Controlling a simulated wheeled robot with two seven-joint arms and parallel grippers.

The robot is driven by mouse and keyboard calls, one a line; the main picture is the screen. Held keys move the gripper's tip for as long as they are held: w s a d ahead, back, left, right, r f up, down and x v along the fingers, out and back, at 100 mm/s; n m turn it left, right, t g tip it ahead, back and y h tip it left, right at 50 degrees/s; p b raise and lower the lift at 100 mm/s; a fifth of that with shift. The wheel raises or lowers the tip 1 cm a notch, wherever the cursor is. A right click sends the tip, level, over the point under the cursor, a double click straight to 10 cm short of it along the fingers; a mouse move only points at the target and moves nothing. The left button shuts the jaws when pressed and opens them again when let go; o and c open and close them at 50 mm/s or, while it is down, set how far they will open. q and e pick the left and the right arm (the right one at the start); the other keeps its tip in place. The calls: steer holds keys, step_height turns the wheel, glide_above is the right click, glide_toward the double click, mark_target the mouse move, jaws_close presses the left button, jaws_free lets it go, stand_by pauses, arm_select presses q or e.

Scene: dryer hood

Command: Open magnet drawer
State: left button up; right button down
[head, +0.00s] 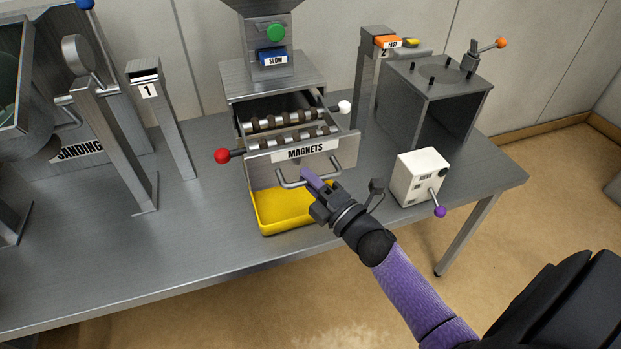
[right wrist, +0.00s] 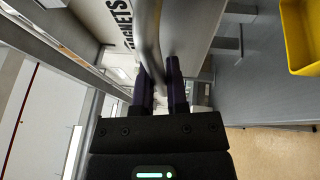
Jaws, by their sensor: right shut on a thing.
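The magnet drawer (head: 290,150) is a grey metal drawer labelled "MAGNETS", under the hopper machine. It stands pulled out, with magnet bars (head: 285,128) showing inside. Its bar handle (head: 292,185) is on the front face. In the right wrist view the handle (right wrist: 150,40) runs between the two purple fingers (right wrist: 160,85). My left gripper is not in view.
A yellow tray (head: 290,222) sits below the drawer. A red knob (head: 222,156) and a white knob (head: 344,106) stick out at the drawer's sides. A white box with a purple-tipped lever (head: 418,175) stands to the right. The table (head: 150,255) is clear at front left.

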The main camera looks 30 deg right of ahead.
steer(key=shift+s, duration=0.15)
steer(key=c, duration=0.6)
jaws_free()
steer(key=shift+c, duration=0.2)
steer(key=v, duration=0.9)
steer(key=shift+s, duration=0.3)
steer(key=shift+d+f, duration=0.1)
